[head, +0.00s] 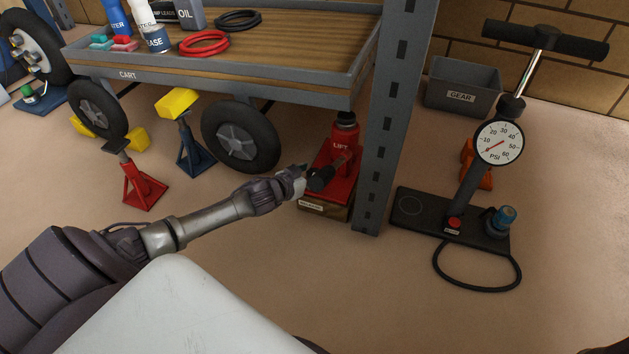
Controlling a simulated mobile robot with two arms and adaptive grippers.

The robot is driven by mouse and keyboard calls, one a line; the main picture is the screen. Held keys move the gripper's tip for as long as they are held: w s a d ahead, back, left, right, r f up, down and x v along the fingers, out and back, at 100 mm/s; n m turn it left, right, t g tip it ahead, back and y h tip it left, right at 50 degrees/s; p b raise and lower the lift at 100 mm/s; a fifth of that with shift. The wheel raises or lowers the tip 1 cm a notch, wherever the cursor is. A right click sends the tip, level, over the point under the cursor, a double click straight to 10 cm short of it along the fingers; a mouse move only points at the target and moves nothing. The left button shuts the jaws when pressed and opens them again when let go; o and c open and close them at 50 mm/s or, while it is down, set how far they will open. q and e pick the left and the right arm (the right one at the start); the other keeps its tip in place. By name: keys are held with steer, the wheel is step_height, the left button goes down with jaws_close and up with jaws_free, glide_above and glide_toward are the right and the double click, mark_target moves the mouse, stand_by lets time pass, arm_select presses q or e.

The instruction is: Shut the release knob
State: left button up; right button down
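A red bottle jack (343,150) marked LIFT stands upright under the right end of the cart, on a brown block (336,213) with a small pale label that is too small to read surely. A dark cylindrical piece (321,179) sticks out low on the jack's front left. I cannot tell whether it is the release knob or a handle socket. My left gripper (301,176) is at the jack's left side, beside this dark piece. Its fingers are small and partly hidden, so contact and opening are unclear. My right gripper is out of view.
A grey perforated post (391,120) stands just right of the jack. The cart (240,73) overhangs it, with a wheel (240,137) to the left. Red (139,187) and yellow-topped (187,135) stands are farther left. A floor pump (452,220) is at right. The front floor is clear.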

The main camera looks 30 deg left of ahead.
arm_select(q)
steer(key=shift+w+f, duration=0.15)
steer(key=shift+w, duration=0.3)
steer(key=c, duration=1.2)
steer(key=shift+o, duration=0.2)
steer(key=shift+r+m+p, duration=0.25)
steer(key=shift+m+p, duration=0.05)
steer(key=shift+p, duration=0.55)
steer(key=shift+f+h, duration=0.1)
steer(key=shift+h, duration=0.2)
steer(key=shift+f, duration=0.15)
steer(key=o, duration=1.2)
steer(key=shift+c, duration=0.2)
